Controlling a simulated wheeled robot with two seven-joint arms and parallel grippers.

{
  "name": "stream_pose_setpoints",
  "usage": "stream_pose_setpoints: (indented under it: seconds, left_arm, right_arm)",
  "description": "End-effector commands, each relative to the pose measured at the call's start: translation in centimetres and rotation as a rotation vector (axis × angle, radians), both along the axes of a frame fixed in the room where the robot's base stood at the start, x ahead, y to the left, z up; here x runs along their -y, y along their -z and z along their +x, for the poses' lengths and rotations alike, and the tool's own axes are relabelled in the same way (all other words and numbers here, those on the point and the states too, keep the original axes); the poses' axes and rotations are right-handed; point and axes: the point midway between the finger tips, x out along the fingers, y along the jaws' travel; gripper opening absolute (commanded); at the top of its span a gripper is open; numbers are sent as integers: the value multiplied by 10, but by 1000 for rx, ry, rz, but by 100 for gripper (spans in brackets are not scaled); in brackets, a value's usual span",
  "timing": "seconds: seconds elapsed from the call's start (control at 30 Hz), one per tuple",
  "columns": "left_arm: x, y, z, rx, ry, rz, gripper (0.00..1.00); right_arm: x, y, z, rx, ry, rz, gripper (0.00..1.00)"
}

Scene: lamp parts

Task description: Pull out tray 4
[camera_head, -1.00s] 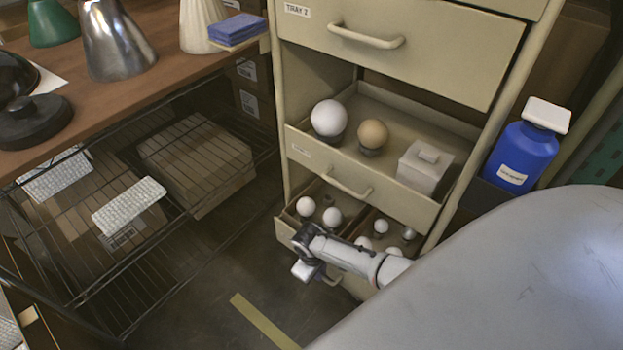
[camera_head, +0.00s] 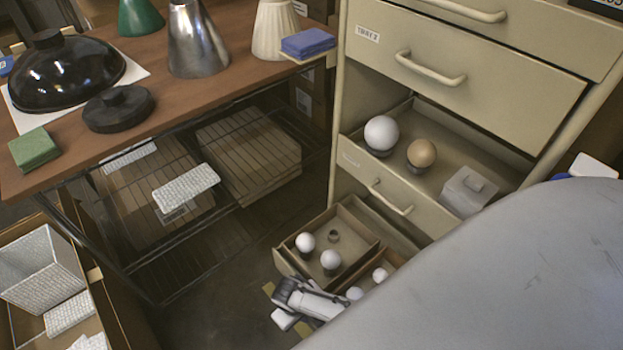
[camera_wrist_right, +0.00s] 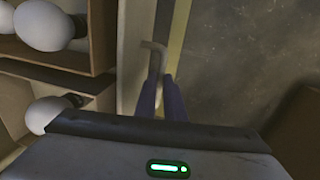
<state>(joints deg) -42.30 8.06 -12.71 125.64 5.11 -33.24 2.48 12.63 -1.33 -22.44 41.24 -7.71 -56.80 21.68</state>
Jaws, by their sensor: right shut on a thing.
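The lowest drawer, a cream tray (camera_head: 285,264) with wooden dividers, stands pulled out from the cabinet; I take it as tray 4, though no number on it is legible. It holds several white bulbs (camera_head: 330,259), which also show in the right wrist view (camera_wrist_right: 45,25). My right gripper (camera_head: 281,321) is at the tray's front. In the right wrist view its dark blue fingers (camera_wrist_right: 161,96) are shut on the tray's handle (camera_wrist_right: 156,54). A large grey part of me hides the tray's right side. My left gripper is not in view.
A closed drawer (camera_head: 460,62) is higher up. A wire-shelf workbench (camera_head: 155,200) stands left, with a carton (camera_head: 115,318) at lower left. Some floor between is clear.

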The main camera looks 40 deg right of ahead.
Motion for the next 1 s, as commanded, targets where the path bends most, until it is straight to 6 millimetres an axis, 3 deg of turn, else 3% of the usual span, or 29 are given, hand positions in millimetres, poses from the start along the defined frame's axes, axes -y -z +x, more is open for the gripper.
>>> stream_pose_setpoints:
  seconds: [0.33, 0.37, 0.47, 0.77, 1.0]
  left_arm:
    - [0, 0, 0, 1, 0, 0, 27]
    - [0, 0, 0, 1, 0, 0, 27]
    - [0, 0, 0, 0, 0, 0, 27]
    - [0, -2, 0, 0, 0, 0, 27]
    - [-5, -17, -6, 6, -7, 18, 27]
  right_arm:
    - [-1, 0, 0, 1, 0, 1, 0]
    - [-1, 0, 0, 1, 0, 1, 14]
    - [0, 0, 0, 1, 0, 0, 28]
    - [0, -2, 0, 0, 0, 0, 28]
    - [-7, -40, 0, 2, 0, 1, 28]
